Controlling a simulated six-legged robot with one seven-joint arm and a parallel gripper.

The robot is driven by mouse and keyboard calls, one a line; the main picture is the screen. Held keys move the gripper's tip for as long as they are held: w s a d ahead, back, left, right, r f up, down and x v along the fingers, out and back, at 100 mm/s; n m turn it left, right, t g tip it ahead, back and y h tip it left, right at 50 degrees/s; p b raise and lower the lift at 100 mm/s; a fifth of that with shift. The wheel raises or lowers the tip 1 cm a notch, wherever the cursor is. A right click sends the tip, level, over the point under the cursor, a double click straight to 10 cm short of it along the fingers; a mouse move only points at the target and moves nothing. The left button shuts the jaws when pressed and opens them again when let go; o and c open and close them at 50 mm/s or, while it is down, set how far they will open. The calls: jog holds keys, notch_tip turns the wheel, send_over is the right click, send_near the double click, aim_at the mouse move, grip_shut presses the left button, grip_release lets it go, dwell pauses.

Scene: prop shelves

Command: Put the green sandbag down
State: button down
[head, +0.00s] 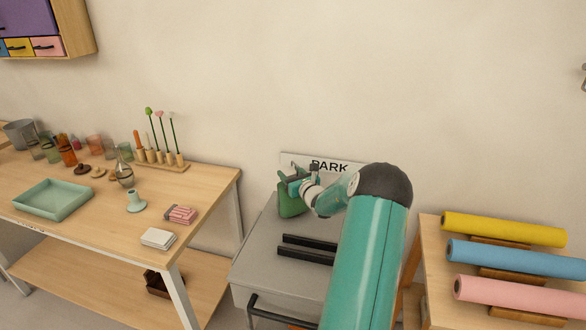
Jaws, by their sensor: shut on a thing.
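The green sandbag (290,204) is at the back left of a grey-topped cart (262,240), below the PARK sign. My gripper (299,178) is at the top of the sandbag and shut on it. The bag hangs or stands upright under the gripper; I cannot tell whether its base touches the cart top. My teal arm hides part of the cart's right side and the fingertips are small in view.
Two black bars (308,247) lie on the cart top. A wooden table (90,205) with a mint tray (54,199), cards and jars stands at left. A rack with yellow (503,229), blue and pink rolls is at right. The PARK sign (297,160) is behind the cart.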

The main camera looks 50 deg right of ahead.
jog(key=shift+f, duration=0.4)
jog(key=c, duration=0.5)
grip_release()
jog(key=shift+f, duration=0.2)
